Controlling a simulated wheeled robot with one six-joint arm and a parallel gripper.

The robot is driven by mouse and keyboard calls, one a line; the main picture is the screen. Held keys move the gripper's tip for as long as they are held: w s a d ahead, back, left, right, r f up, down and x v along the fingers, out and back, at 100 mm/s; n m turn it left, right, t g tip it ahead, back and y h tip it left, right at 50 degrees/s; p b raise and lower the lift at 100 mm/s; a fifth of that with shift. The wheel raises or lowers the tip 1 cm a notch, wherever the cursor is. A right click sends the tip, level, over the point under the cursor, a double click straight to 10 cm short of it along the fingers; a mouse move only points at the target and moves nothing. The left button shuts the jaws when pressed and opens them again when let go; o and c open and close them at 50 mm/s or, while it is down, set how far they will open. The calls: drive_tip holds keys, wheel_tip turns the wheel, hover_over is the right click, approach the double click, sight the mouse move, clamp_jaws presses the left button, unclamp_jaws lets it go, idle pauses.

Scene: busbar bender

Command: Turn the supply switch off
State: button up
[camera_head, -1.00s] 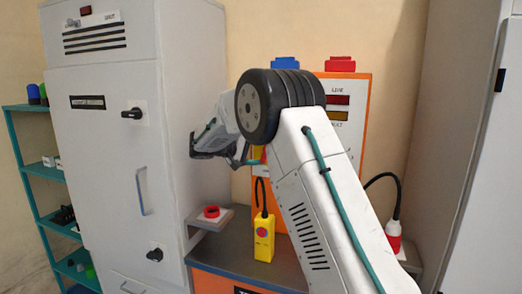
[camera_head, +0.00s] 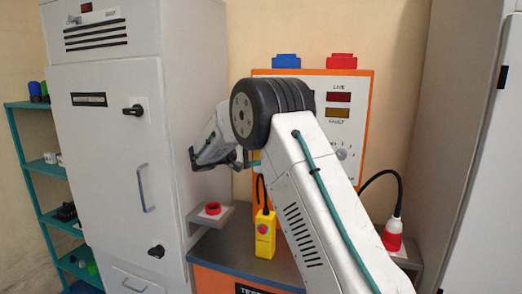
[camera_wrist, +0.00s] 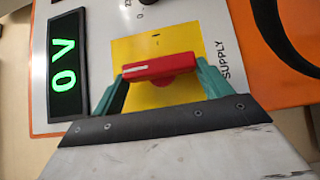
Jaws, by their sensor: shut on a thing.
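In the wrist view the supply switch is a red bar handle (camera_wrist: 160,67) on a yellow square plate (camera_wrist: 185,38), with the word SUPPLY printed beside it. The handle lies nearly level across the picture, and a short dark mark is on the plate above it. My gripper (camera_wrist: 158,85) is shut on the handle, one teal finger at each end. In the head view my gripper (camera_head: 245,160) is at the left side of the orange-edged panel (camera_head: 368,115); my arm hides the switch there.
A display (camera_wrist: 64,65) beside the switch reads 0 V in green. A yellow pendant (camera_head: 264,240) with a red button hangs below my arm. A grey cabinet (camera_head: 110,200) stands left, close to my wrist. A red plug (camera_head: 393,235) is at right.

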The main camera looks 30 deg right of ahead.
drive_tip(key=o, duration=1)
drive_tip(key=shift+a, duration=0.1)
drive_tip(key=a, duration=0.5)
drive_tip(key=w+a, duration=0.1)
drive_tip(key=a, duration=0.1)
drive_tip(key=shift+a, duration=0.15)
drive_tip(key=shift+f, duration=0.1)
